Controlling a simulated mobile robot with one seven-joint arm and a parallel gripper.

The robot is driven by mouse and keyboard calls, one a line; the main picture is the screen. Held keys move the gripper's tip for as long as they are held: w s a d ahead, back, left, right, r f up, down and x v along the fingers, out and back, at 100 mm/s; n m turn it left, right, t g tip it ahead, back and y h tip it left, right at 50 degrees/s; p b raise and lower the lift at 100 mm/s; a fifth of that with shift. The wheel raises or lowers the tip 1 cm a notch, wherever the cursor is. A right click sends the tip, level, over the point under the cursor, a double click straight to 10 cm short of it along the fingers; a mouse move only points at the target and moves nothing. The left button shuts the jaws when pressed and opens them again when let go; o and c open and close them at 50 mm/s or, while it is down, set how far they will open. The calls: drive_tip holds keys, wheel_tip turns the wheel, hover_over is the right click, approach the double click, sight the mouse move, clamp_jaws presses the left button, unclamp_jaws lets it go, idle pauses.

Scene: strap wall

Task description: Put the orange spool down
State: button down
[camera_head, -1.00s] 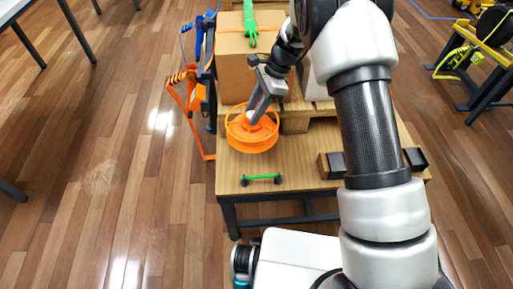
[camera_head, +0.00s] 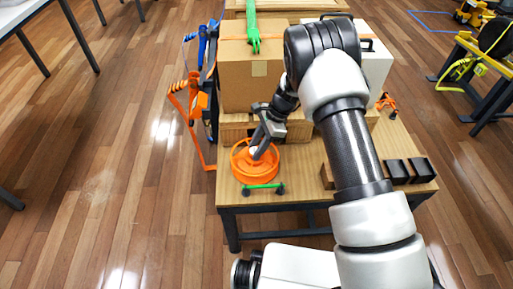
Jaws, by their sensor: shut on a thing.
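The orange spool (camera_head: 257,174) is a round, flanged reel at the left front of the wooden table (camera_head: 300,190). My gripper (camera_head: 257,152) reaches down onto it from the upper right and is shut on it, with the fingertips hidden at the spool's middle. The spool looks level and low over the tabletop; I cannot tell whether its underside touches the wood. A green bar with dark ends (camera_head: 263,187) lies at the table's front edge, just in front of the spool and partly overlapped with it in the picture.
A cardboard box (camera_head: 250,75) with a green strap (camera_head: 253,30) stands on a wooden pallet behind the spool. Dark blocks (camera_head: 408,170) lie at the table's right. An orange frame (camera_head: 192,120) stands at the left. Bare tabletop shows right of the spool.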

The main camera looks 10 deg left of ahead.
drive_tip(key=shift+r, duration=0.1)
drive_tip(key=c, duration=1.2)
unclamp_jaws()
drive_tip(key=p+v, duration=0.2)
drive_tip(key=v, duration=1)
drive_tip(key=shift+r, duration=0.15)
